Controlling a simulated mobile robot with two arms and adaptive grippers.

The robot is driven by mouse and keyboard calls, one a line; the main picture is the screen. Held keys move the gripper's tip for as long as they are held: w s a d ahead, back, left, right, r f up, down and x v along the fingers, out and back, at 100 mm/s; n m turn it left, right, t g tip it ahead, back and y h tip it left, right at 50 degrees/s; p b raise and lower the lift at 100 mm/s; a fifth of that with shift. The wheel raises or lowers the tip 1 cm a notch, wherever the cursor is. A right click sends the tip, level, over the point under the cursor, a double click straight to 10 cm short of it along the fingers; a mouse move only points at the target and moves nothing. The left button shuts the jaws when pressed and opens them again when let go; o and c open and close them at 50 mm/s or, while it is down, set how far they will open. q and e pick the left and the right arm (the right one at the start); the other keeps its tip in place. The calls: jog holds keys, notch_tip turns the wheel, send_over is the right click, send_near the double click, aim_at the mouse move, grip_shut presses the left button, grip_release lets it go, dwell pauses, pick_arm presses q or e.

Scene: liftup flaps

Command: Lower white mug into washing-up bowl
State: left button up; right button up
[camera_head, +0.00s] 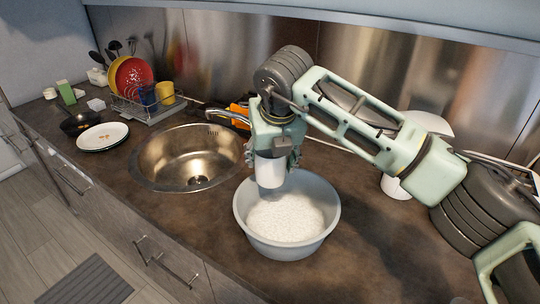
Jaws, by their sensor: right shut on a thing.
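The white mug (270,173) is held upright by my right gripper (272,158), which is shut on it. The mug hangs over the back left part of the washing-up bowl (242,228). The bowl is grey-white and holds white suds (288,219). In this view the mug's lower end overlaps the bowl's far rim; I cannot tell whether it is below the rim. The gripper hides the mug's upper part. My left gripper is not in view.
A round metal sink (165,158) with a tap (228,116) lies left of the bowl. A dish rack (150,112) with plates and cups stands behind it. A white plate (101,136) lies at the left. Counter right of the bowl is partly clear under my arm.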

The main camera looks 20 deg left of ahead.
notch_tip(320, 180, down, 9)
jog(key=b, duration=0.8)
dwell(0.8)
dwell(0.4)
jog(key=shift+f+b, duration=0.55)
jog(key=shift+f, duration=0.15)
jog(key=shift+f+b, duration=0.7)
jog(key=shift+f, duration=0.1)
dwell(0.5)
jog(key=shift+f+b, duration=0.4)
jog(key=shift+f, duration=0.05)
dwell(0.4)
